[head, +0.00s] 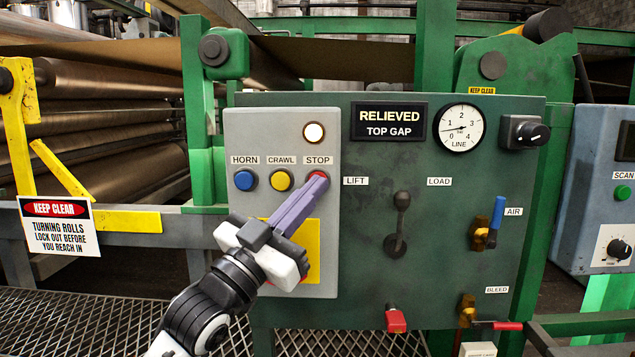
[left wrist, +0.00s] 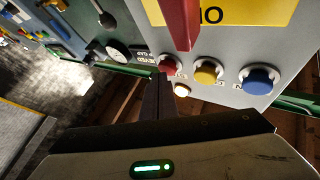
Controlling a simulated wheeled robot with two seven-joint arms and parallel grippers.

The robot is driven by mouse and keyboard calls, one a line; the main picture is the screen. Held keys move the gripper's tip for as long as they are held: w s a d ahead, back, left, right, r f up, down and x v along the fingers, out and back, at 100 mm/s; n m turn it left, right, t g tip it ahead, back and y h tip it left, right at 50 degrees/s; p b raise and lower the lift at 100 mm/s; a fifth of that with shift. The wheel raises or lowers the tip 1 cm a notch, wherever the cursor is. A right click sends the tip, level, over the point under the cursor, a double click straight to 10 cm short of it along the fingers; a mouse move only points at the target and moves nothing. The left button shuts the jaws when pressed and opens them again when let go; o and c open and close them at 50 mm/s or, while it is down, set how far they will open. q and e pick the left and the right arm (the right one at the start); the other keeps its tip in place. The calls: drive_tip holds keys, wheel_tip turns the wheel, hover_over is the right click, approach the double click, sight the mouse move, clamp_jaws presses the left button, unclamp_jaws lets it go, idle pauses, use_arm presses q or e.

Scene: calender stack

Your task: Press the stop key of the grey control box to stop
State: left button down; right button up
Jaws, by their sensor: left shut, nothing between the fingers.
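The grey control box (head: 275,135) carries a blue HORN key (head: 245,180), a yellow CRAWL key (head: 281,180) and a red STOP key (head: 317,176), with a lit lamp (head: 314,132) above. My left gripper (head: 316,186) is shut and empty, its purple fingers reaching up to the right. Its tips overlap the lower part of the STOP key in the head view. The left wrist view shows the red key (left wrist: 168,64) right at the fingertips. I cannot tell whether they touch or whether the key is pressed. My right gripper is not in view.
Large rolls (head: 110,85) are at left behind a KEEP CLEAR sign (head: 58,225). A red bar (left wrist: 180,22) crosses the wrist view's top.

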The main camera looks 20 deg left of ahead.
use_arm(q)
drive_tip(key=shift+w, duration=0.2)
idle(0.5)
drive_tip(key=shift+s+d+p, duration=0.25)
drive_tip(key=shift+s+p, duration=0.05)
drive_tip(key=shift+s, duration=0.65)
drive_tip(key=s, duration=0.2)
drive_tip(key=s+d+p, duration=0.1)
drive_tip(key=s, duration=0.1)
drive_tip(key=shift+s+d, duration=0.15)
drive_tip(key=shift+s, duration=0.25)
